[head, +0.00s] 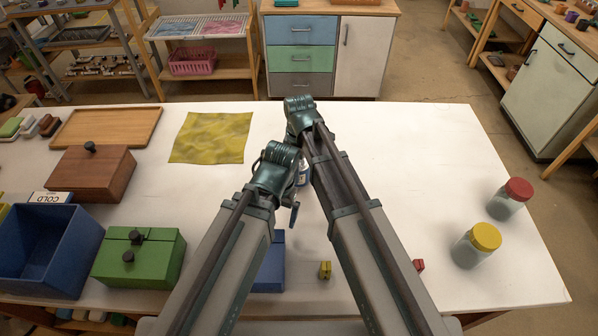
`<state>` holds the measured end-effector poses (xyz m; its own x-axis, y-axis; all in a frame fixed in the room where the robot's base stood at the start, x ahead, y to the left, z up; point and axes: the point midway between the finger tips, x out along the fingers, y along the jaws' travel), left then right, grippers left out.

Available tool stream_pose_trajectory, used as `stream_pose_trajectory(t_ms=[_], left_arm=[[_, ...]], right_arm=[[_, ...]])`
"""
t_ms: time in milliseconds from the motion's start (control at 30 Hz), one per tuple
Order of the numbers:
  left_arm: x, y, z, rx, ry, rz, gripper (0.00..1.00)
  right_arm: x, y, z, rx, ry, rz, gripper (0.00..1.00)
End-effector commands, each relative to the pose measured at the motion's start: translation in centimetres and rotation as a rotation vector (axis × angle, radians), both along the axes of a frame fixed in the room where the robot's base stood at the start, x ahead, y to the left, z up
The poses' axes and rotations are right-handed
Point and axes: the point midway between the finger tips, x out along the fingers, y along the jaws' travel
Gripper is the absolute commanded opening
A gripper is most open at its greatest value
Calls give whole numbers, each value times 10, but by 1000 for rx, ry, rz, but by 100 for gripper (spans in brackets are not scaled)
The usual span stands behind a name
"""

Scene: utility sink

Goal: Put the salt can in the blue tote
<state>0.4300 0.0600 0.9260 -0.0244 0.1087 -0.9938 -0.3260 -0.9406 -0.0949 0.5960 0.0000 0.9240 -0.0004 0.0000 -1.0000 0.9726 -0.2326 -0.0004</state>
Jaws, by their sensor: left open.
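A small white and blue item, probably the salt can (303,176), shows in the narrow gap between my two arms in the head view. Most of it is hidden, and its label cannot be read. My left gripper (292,208) is open beside it, just below it in the picture; whether it touches the item cannot be told. My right gripper (299,132) is farther up, above the table's middle, with its fingers mostly hidden by its own wrist and arm. The blue tote (82,252) is an open, empty-looking box at the table's left front.
A green box (140,262) stands right of the tote, with a brown lidded box (92,173) behind. A yellow cloth (211,137) and wooden tray (105,127) lie farther back. Yellow-lidded (476,246) and red-lidded (510,199) jars stand right. The table's right middle is clear.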

Motion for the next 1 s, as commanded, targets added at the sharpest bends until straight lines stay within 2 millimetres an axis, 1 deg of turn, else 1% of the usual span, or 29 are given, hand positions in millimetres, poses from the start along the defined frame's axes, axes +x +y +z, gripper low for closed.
stream_pose_trajectory(t_ms=[33, 167, 200, 267, 300, 367, 600, 733, 867, 1000], left_arm=[[0, 0, 0, 0, 0, 0, 100], [0, 0, 0, 0, 0, 0, 100], [0, 0, 0, 0, 0, 0, 100], [0, 0, 0, 0, 0, 0, 100], [0, 0, 0, 0, 0, 0, 100], [0, 0, 0, 0, 0, 0, 100], [0, 0, 1, 0, 0, 0, 100], [0, 0, 5, 0, 0, 0, 100], [0, 0, 15, 0, 0, 0, 100], [0, 0, 32, 0, 0, 0, 100]], right_arm=[[0, 0, 0, 0, 0, 0, 60], [0, 0, 0, 0, 0, 0, 37], [0, 0, 0, 0, 0, 0, 30], [0, 0, 0, 0, 0, 0, 19], [0, 0, 0, 0, 0, 0, 12], [0, 0, 0, 0, 0, 0, 1], [0, 0, 1, 0, 0, 0, 1], [0, 0, 5, 0, 0, 0, 1], [0, 0, 15, 0, 0, 0, 1], [0, 0, 32, 0, 0, 0, 1]])
